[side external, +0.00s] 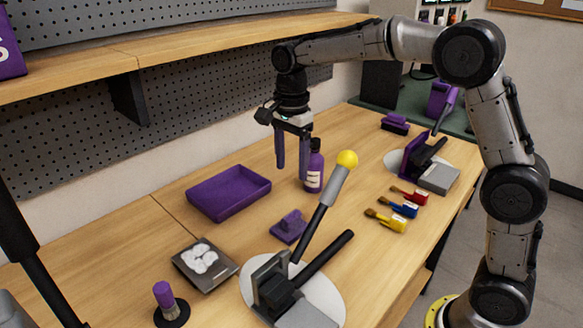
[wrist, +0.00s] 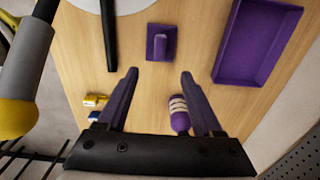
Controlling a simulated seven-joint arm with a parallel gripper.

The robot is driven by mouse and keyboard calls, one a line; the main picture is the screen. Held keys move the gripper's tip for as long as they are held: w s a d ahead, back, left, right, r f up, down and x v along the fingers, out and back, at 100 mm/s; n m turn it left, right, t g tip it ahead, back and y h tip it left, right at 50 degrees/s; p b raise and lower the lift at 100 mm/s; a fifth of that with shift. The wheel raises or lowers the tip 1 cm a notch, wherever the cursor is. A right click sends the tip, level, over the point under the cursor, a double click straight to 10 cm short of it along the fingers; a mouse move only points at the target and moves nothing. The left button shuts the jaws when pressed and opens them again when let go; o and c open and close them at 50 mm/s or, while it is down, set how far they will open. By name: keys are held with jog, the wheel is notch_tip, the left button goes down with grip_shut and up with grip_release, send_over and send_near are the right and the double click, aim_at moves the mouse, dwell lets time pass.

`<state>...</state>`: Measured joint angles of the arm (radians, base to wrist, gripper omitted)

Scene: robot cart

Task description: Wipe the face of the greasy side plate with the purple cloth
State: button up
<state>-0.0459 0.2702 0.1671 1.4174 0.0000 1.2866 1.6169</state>
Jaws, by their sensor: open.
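A flat purple piece with a raised ridge (side external: 290,226), which looks like the cloth, lies on the bench; it also shows in the wrist view (wrist: 161,42). A dark square plate with white blotches (side external: 204,263), apparently the greasy side plate, lies flat at the front left. It is not seen in the wrist view. My gripper (side external: 291,173) is open and empty, pointing down above the bench beside the purple bottle. In the wrist view my fingertips (wrist: 158,74) are spread, with the purple piece beyond them.
A purple bottle (side external: 313,170) stands close to my gripper. A purple tray (side external: 229,193) lies to the left. A lever with a yellow knob (side external: 347,159) rises beside the purple piece. Colored brushes (side external: 398,207) lie right; a round purple-handled brush (side external: 168,302) stands front left.

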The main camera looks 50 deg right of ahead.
aim_at(292, 214)
notch_tip(292, 214, down, 15)
jog(key=shift+f, duration=0.15)
dwell(0.5)
grip_shut()
jog(key=shift+c, duration=1.9)
grip_release()
jog(key=shift+r, duration=0.3)
jog(key=shift+c, duration=0.2)
grip_shut()
